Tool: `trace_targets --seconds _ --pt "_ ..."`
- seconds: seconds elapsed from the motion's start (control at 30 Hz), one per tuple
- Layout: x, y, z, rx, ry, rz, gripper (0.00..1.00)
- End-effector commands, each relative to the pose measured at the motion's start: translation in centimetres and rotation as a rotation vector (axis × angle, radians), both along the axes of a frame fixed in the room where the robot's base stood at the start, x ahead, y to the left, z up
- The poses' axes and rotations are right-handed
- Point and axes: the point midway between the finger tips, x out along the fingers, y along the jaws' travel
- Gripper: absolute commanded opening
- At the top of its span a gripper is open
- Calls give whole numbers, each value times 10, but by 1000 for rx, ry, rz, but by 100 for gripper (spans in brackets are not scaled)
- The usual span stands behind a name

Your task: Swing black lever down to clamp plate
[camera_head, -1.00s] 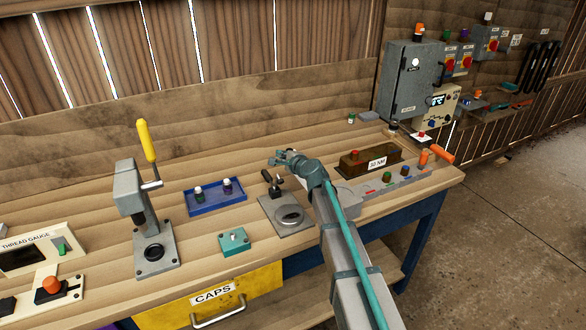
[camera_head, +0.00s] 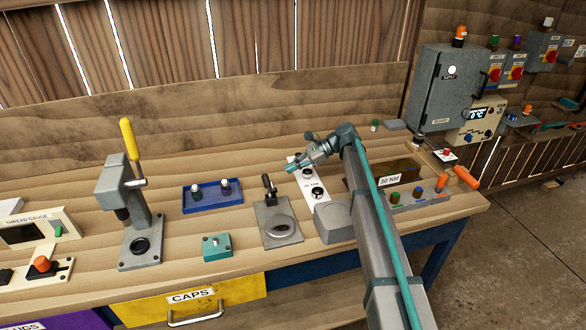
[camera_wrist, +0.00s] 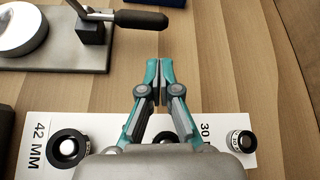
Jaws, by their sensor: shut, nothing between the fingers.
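The clamp with a black lever (camera_head: 265,182) stands on a grey metal plate (camera_head: 268,238) on the bench. The lever rises from a small dark block at the plate's back, with its grip pointing up. A round metal disc (camera_head: 280,227) sits in front of it. In the wrist view the black lever (camera_wrist: 142,20) lies at the top, beyond my fingertips, with the disc (camera_wrist: 18,28) at left. My gripper (camera_head: 288,169) is right of the lever in the head view, apart from it. In the wrist view its teal fingers (camera_wrist: 159,66) are shut and empty.
A white board with round sockets (camera_head: 318,217) lies below my gripper. A blue tray (camera_head: 212,206), teal block (camera_head: 217,254) and lever press (camera_head: 142,238) stand to the left. Bare wood surrounds the fingertips.

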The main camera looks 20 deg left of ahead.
Motion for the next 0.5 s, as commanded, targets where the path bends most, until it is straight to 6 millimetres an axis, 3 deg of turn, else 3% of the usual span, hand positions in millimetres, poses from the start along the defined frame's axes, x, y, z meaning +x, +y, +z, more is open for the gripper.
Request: trace_targets --seconds 0.5 --pt "-27 59 -36 0 -2 -1 0"
